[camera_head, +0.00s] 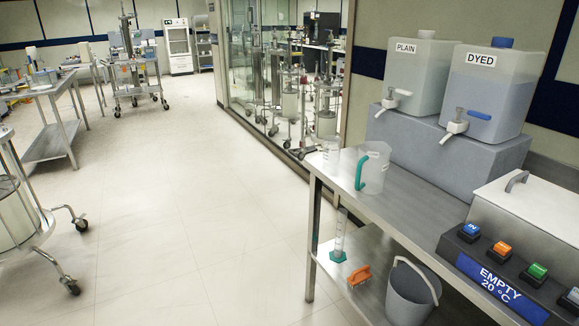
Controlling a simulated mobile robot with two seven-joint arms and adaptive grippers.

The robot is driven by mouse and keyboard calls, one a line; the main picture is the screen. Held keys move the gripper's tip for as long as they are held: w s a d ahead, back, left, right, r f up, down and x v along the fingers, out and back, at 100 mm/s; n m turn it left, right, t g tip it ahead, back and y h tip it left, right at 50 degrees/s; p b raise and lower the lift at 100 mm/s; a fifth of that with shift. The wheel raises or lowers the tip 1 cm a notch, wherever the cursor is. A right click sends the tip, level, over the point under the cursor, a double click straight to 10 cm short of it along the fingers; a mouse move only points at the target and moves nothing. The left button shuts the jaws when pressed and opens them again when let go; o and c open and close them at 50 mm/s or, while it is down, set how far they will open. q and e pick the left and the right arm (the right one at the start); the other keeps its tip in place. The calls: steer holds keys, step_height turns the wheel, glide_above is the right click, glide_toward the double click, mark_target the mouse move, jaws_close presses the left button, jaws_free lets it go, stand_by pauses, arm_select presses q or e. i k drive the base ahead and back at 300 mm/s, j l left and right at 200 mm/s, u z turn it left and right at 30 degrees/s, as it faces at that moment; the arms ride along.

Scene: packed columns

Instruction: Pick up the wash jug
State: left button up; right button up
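A clear, whitish jug (377,170) with a teal handle on its left side stands upright on the steel bench (405,207). It is near the bench's far left end, in front of the grey block under the tanks. It looks like the wash jug, though I can read no label on it. Neither of my grippers shows in the head view.
Tanks marked PLAIN (412,75) and DYED (489,90) stand on a grey block (450,150), taps facing the bench. A lidded bath (535,215) with coloured buttons is at right. A bucket (408,295) sits on the lower shelf. Open floor (190,220) lies left; a wheeled cart (25,220) borders it.

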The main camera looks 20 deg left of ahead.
mark_target(374, 157)
steer(key=u, duration=0.2)
steer(key=i+j+z, duration=0.15)
steer(key=z, duration=0.25)
steer(key=i+j+z, duration=0.1)
steer(key=z, duration=0.3)
steer(key=j+z, duration=0.4)
steer(key=i+j+z, duration=0.1)
steer(key=z, duration=0.3)
